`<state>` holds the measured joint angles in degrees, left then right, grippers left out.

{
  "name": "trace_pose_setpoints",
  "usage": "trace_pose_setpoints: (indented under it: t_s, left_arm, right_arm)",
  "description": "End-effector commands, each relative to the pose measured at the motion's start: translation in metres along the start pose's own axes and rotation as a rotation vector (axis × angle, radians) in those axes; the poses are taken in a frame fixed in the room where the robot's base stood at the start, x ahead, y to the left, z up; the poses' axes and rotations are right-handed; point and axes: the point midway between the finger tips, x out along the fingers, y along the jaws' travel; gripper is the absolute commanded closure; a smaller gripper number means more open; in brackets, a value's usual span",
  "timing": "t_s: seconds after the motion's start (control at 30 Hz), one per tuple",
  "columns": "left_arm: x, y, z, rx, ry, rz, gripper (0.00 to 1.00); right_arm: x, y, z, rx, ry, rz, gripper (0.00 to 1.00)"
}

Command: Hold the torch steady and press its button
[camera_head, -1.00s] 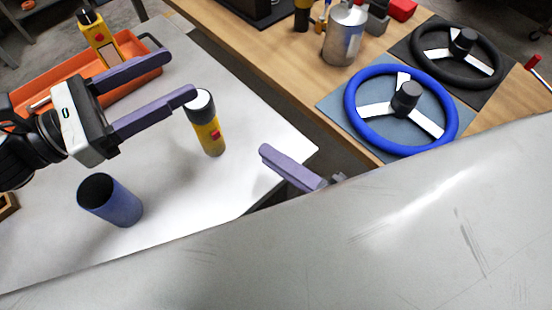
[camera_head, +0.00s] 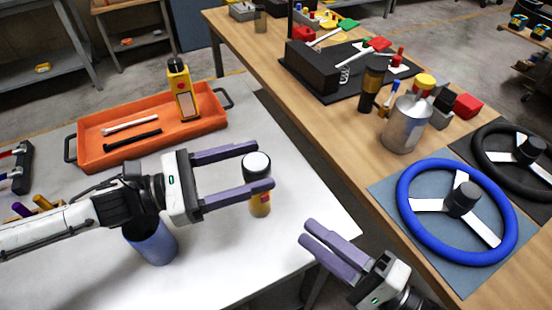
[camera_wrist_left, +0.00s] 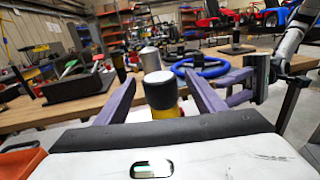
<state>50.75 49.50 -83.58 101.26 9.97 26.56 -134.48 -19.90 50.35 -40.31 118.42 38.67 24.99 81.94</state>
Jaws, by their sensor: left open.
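The torch (camera_head: 260,204) stands upright on the white table, with a yellow body, a black-and-white head and a red button facing the front. My left gripper (camera_head: 262,166) is open, with one finger behind the torch and one in front, the front finger covering part of the body. In the left wrist view the torch's head (camera_wrist_left: 160,90) shows between the two spread fingers. My right gripper (camera_head: 306,232) is in front and to the right of the torch, apart from it. Its fingers lie close together, and any gap is hard to judge.
A blue cup (camera_head: 152,246) stands below my left wrist. An orange tray (camera_head: 100,155) at the back left holds a yellow device (camera_head: 181,90) and rods. A wooden bench (camera_head: 350,160) at right bears a metal can (camera_head: 406,125) and a blue steering wheel (camera_head: 407,230).

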Motion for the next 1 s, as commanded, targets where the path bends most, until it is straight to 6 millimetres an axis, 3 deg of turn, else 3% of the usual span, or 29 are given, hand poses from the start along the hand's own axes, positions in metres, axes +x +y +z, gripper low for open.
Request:
trace_pose_setpoints:
  t_s: [0.1,0.3,0.7,1.0]
  left_arm:
    - [0.022,0.0,0.0,-0.001,0.001,-0.002,0.37]
    - [0.045,0.0,-0.001,-0.001,0.001,0.0,0.37]
    - [0.051,0.001,-0.001,-0.001,0.004,0.002,0.37]
    - [0.051,0.001,-0.001,-0.001,0.003,0.002,0.86]
  right_arm:
    - [0.0,0.0,0.0,0.0,0.0,0.0,0.69]
    - [0.0,0.0,0.0,0.0,0.0,0.0,0.69]
    - [0.0,0.0,0.0,0.0,0.0,0.0,0.69]
    - [0.0,0.0,0.0,-0.001,0.0,0.0,0.69]
